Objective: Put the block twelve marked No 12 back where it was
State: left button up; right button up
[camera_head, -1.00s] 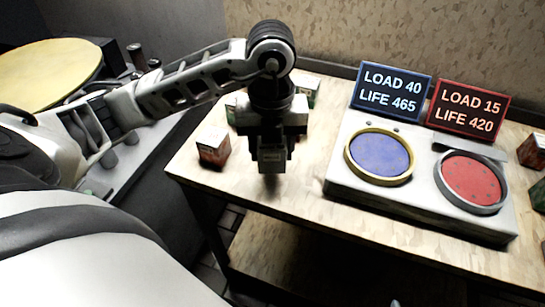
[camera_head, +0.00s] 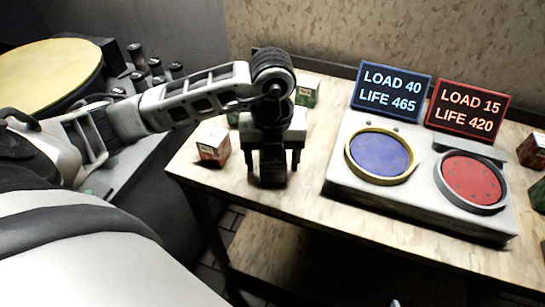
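My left gripper (camera_head: 272,165) points down over the left part of the wooden table, with its two dark fingers spread apart. A dark, shaded shape (camera_head: 273,178) shows between and below the fingers near the table top; I cannot tell whether it is a block or part of the gripper. A red-and-white block (camera_head: 213,146) stands just left of the gripper. A green-and-white block (camera_head: 307,91) stands behind it, and another greenish one (camera_head: 233,112) is partly hidden by my arm. No "No 12" marking is readable. My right gripper is out of view.
A white panel (camera_head: 340,185) carries a blue round pad (camera_head: 380,153) and a red round pad (camera_head: 470,180). More blocks stand at the right edge (camera_head: 537,150). The table's front left is bare.

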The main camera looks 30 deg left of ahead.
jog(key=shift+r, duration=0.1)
pick_arm(q)
jog(key=shift+r+p, duration=0.3)
notch_tip(320, 180, up, 11)
jog(key=shift+f+p, duration=0.15)
jog(key=shift+p, duration=0.25)
jog(key=shift+r, duration=0.5)
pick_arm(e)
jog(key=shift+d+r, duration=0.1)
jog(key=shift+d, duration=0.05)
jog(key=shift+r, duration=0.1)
